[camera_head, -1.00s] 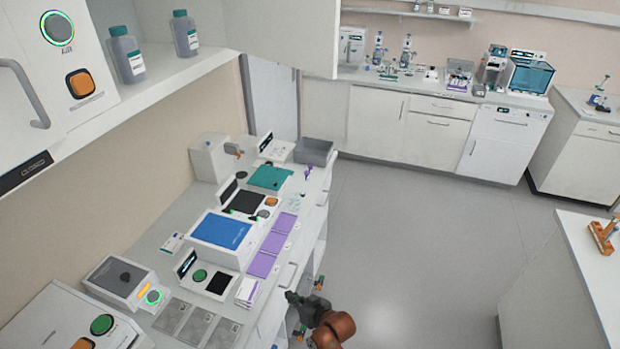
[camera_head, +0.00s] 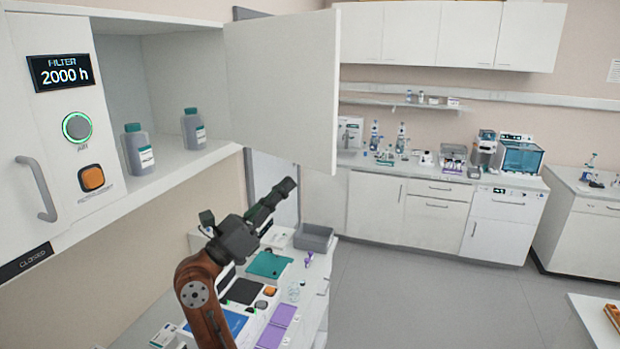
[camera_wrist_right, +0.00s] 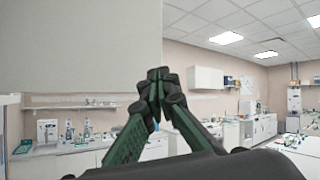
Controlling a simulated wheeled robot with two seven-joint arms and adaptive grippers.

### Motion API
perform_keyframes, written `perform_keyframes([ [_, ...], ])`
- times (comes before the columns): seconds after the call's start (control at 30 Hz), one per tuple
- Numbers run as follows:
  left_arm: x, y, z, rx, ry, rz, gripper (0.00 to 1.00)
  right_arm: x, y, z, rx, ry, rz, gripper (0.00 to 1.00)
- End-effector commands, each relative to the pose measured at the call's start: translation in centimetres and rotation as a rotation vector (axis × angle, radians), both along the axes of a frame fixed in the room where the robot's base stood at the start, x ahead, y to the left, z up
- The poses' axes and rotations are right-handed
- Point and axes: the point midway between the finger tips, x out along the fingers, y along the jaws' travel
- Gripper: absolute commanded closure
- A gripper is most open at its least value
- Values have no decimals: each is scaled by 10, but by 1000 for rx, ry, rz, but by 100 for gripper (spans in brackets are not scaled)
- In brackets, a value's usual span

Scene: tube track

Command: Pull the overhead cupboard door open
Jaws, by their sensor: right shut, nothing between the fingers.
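The overhead cupboard (camera_head: 175,70) is at upper left in the head view. Its plain white door (camera_head: 282,85) stands swung out from the right side, so the shelf inside shows. My right gripper (camera_head: 287,186) is raised below the door's lower edge in the head view. In the wrist view its fingers (camera_wrist_right: 156,76) are shut and empty, overlapping the lower right corner of a pale panel that looks like the door (camera_wrist_right: 80,45). I cannot tell whether they touch it. My left gripper is not in view.
Two grey bottles (camera_head: 138,150) (camera_head: 193,129) stand on the open shelf. A control panel (camera_head: 70,110) and a handled front (camera_head: 37,188) are to the left. Below, the bench carries a grey bin (camera_head: 313,238) and a teal mat (camera_head: 269,264). The floor at right is clear.

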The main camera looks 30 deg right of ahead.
Motion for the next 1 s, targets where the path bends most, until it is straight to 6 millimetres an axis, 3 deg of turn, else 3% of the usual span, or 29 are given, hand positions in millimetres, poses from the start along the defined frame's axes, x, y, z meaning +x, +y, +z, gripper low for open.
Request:
perform_keyframes([
  [0.03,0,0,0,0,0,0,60,-3,7,8,111,-50,36,100],
  [0.2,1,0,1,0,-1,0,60,-6,33,7,415,-131,126,100],
  [0.33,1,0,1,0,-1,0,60,-8,50,4,536,-146,162,100],
  [0.47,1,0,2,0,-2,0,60,-8,51,2,577,-151,171,100],
  [0.67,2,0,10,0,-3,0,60,-1,23,4,577,-151,169,100],
  [1.0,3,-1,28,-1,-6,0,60,15,-45,4,574,-151,168,100],
])
